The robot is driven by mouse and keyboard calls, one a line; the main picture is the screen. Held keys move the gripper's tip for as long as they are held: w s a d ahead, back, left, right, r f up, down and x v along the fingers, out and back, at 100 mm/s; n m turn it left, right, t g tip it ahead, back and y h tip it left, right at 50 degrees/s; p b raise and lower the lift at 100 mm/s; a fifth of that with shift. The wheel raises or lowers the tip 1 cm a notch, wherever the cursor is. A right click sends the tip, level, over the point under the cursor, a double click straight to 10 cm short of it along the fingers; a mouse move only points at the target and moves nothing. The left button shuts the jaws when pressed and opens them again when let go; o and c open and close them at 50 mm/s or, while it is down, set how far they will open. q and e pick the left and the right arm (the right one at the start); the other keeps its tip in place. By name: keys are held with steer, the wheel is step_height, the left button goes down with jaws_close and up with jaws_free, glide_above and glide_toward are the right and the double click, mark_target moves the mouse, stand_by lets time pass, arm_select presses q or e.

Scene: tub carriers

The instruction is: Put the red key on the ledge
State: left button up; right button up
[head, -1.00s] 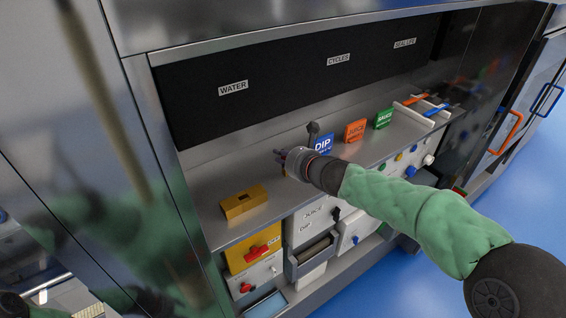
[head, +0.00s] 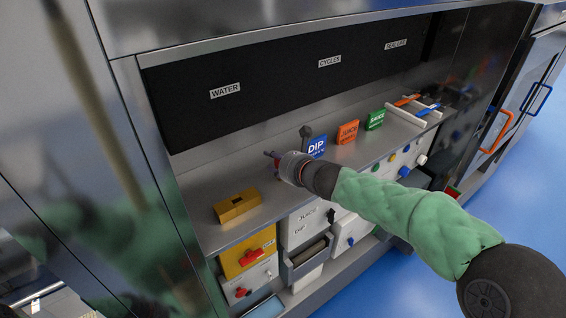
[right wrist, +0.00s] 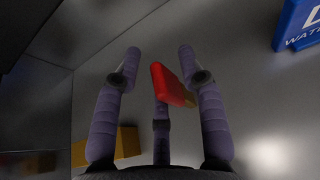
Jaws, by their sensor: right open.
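The red key (right wrist: 172,85), with a red head and a brass-coloured shaft, shows in the right wrist view between the spread fingers of my right gripper (right wrist: 158,85). I cannot tell whether it touches a finger or how it rests on the ledge. The ledge (head: 205,186) is a grey metal shelf under a black panel. In the head view my right gripper (head: 272,156) is just above it, left of the blue DIP block (head: 316,146); its hand mostly hides the key. The right gripper is open. My left gripper is not in view.
A brass slotted block (head: 237,207) sits left on the ledge. Orange (head: 347,131) and green (head: 375,120) blocks stand to the right, with white-framed handles beyond. Below are a yellow box (head: 246,254) with a red knob and an open drawer (head: 306,258).

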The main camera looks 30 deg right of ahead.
steer(key=shift+s+r, duration=0.15)
steer(key=shift+r, duration=0.2)
steer(key=p+v, duration=0.4)
steer(key=v, duration=0.7)
steer(key=shift+s, duration=0.35)
stand_by(0.5)
